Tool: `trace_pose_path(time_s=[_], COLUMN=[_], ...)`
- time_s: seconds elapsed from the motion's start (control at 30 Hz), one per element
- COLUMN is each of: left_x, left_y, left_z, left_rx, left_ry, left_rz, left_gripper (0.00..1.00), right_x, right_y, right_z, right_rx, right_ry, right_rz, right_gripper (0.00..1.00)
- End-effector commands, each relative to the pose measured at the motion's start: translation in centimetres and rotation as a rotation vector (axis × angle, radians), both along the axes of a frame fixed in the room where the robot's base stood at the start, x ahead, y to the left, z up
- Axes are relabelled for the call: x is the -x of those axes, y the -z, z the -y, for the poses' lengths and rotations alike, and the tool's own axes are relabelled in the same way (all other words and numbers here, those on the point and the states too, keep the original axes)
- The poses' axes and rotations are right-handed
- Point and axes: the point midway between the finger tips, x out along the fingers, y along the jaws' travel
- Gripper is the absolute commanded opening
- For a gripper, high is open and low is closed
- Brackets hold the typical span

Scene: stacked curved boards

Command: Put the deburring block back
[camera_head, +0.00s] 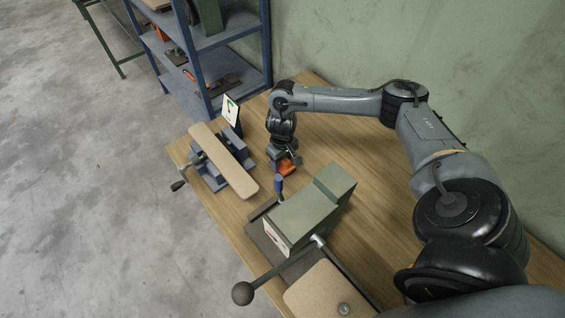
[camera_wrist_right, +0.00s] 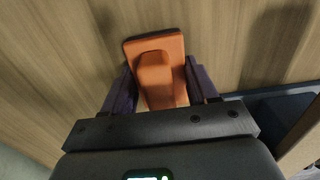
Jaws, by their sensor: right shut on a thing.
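The orange deburring block (camera_head: 287,169) is at my right gripper (camera_head: 284,160), over the middle of the wooden table. In the right wrist view the orange block (camera_wrist_right: 155,75) sits between the two dark fingers of my right gripper (camera_wrist_right: 160,88), which is shut on it. The block has a flat plate and a raised, rounded middle. The wooden tabletop shows beyond it. I cannot tell whether the block touches the table. My left gripper is not in view.
A tan board (camera_head: 222,158) lies on a grey vise left of the gripper. A green machine (camera_head: 312,212) with a ball-ended lever (camera_head: 243,292) stands in front, with a blue-handled item (camera_head: 278,185) close by. A small card (camera_head: 231,108) stands behind the vise. A blue shelf (camera_head: 225,70) is at the back.

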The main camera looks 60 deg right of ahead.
Motion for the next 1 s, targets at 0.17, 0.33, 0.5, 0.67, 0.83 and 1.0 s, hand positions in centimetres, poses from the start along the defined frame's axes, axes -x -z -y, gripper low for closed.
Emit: trace_pose_path(time_s=[0.17,0.33,0.5,0.67,0.83,1.0], left_x=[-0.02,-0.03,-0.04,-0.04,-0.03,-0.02], left_y=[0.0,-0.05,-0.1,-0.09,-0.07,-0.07], left_z=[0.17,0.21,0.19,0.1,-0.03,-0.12], left_rx=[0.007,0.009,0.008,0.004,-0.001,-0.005], left_ry=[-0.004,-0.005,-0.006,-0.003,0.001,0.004], left_rz=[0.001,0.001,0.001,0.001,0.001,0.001], left_gripper=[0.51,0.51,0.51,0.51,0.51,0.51], right_x=[-0.05,-0.04,-0.03,-0.03,-0.03,-0.06], right_y=[0.39,0.42,0.66,0.65,0.64,0.05], right_z=[0.02,0.02,0.0,0.01,0.01,0.04], right_rx=[0.0,-0.001,-0.001,-0.001,-0.001,0.0], right_ry=[0.001,0.001,0.001,0.001,0.001,0.0], right_rz=[0.002,0.001,0.001,0.001,0.001,0.002], right_gripper=[0.3,0.3,0.69,0.84,0.84,0.84])
